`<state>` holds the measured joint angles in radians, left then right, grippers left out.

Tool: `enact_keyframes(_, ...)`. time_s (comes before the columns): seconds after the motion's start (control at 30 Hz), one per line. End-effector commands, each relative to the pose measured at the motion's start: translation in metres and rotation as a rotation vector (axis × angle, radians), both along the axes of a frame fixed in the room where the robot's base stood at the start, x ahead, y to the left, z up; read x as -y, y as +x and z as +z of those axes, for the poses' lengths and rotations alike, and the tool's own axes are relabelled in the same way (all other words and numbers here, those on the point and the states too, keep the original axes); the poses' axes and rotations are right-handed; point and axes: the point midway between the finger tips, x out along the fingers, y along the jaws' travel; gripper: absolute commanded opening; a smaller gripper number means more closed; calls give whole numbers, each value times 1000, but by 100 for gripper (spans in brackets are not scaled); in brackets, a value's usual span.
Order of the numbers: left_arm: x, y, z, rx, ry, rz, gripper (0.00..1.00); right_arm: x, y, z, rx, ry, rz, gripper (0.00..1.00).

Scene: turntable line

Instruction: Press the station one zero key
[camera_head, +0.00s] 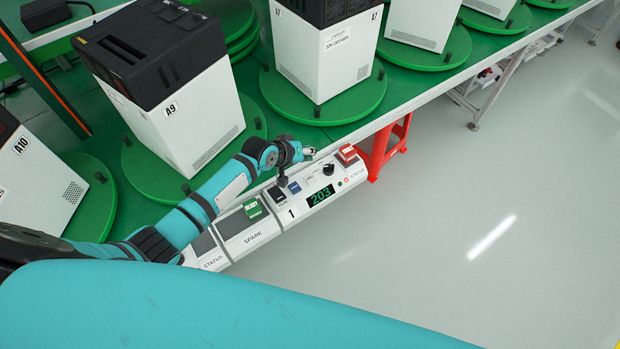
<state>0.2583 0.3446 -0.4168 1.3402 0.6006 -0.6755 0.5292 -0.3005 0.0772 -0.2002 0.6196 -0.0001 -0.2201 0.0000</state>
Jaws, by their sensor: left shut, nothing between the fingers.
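The station one panel (316,208) is a light grey sloped box with a "1" on its face and a green display (320,196) reading 203. On it are a blue key (294,187), a black key (275,195), a black knob (328,169) and a red block-like control (347,153). The key labels are too small to read, so I cannot tell which is the zero key. My left gripper (282,181) is shut and empty, pointing down over the panel beside the blue and black keys. I cannot tell whether it touches either. My right gripper is not in view.
A SPARE panel (244,236) with a green control (253,208) adjoins on the left, then a STATUS panel (213,262). White-and-black machines A9 (190,125) and A7 (318,63) stand on green turntables behind. A red stand (385,148) is right of the panel; floor beyond is clear.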

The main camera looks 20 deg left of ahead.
Motion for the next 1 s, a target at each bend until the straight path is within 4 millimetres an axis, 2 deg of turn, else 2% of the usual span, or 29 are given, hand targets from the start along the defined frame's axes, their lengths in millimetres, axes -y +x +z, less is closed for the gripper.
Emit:
enact_keyframes(0.03, 0, 0, -9, -1, 1, 0, 0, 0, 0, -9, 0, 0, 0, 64)
enact_keyframes(0.4, 0, 0, -62, 0, 1, 1, 0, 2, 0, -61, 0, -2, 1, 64)
enact_keyframes(0.5, 0, 0, -72, -1, 1, 0, 0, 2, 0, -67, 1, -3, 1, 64)
enact_keyframes(0.67, 0, 0, -80, 0, 0, 0, 0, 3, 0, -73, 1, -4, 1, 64)
enact_keyframes(1.0, 0, 0, -80, 0, 0, 0, 0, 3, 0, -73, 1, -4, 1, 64)
